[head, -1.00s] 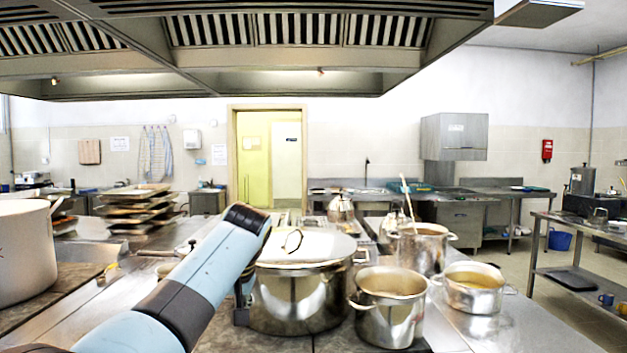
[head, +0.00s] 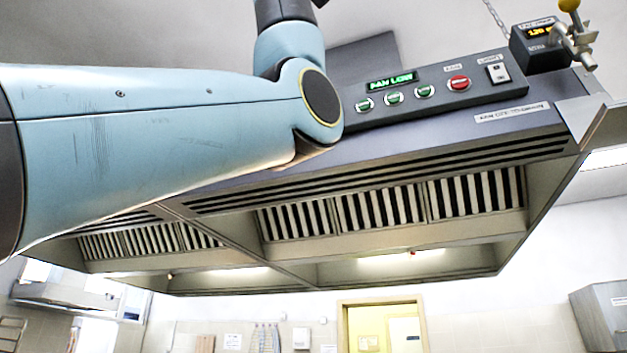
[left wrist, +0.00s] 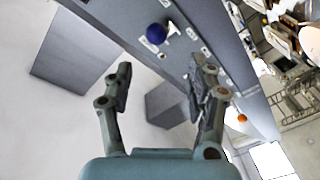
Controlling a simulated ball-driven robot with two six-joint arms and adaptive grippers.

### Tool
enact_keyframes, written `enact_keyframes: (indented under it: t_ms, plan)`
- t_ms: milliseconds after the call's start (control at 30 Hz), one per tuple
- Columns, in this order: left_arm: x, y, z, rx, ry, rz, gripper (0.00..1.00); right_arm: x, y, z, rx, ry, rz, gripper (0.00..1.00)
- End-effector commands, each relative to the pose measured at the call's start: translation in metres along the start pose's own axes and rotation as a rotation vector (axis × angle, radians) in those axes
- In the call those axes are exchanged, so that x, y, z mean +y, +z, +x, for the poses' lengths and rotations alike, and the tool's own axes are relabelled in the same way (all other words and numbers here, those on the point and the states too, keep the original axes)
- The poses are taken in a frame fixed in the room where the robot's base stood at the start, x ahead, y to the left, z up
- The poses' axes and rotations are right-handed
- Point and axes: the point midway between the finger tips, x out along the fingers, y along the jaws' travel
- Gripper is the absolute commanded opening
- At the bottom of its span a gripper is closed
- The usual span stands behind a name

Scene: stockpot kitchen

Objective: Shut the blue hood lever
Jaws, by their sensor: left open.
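The blue hood lever shows in the left wrist view as a round dark-blue knob (left wrist: 155,33) by a pale fitting on the grey hood face. My left gripper (left wrist: 160,65) is open and empty. The knob lies beyond its fingertips, roughly between them in the picture and apart from them. In the head view my left arm crosses the hood (head: 380,150) from the left and bends upward; its gripper is cut off at the top. The blue lever does not show there. My right gripper is in neither view.
A control panel (head: 435,95) with green buttons, a red button and a "FAN LOW" display sits on the hood. At the right end are a small display box (head: 540,45) and a yellow-ball lever (head: 569,5). A small orange round thing (left wrist: 242,118) shows in the wrist view.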

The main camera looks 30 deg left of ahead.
Motion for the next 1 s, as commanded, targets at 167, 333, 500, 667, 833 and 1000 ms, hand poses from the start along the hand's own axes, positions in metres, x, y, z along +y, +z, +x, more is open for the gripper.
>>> enact_keyframes:
  t_ms: [167, 333, 500, 667, 833, 1000]
  plan:
    - [0.002, -0.002, 0.021, -0.002, -0.002, 0.001, 0.57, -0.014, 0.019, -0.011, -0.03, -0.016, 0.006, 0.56]
    - [0.002, -0.003, 0.056, -0.001, -0.003, 0.002, 0.57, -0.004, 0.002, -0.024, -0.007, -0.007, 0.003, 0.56]
    - [0.002, -0.003, 0.086, -0.001, -0.002, 0.002, 0.57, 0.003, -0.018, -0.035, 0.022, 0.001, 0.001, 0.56]
    - [0.002, -0.001, 0.103, -0.001, -0.001, 0.002, 0.57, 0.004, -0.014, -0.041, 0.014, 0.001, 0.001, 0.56]
    - [0.001, 0.0, 0.107, -0.001, 0.0, 0.001, 0.57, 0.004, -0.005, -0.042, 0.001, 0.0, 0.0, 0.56]
    - [0.001, 0.0, 0.107, 0.0, 0.0, 0.001, 0.57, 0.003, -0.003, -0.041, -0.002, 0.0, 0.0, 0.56]
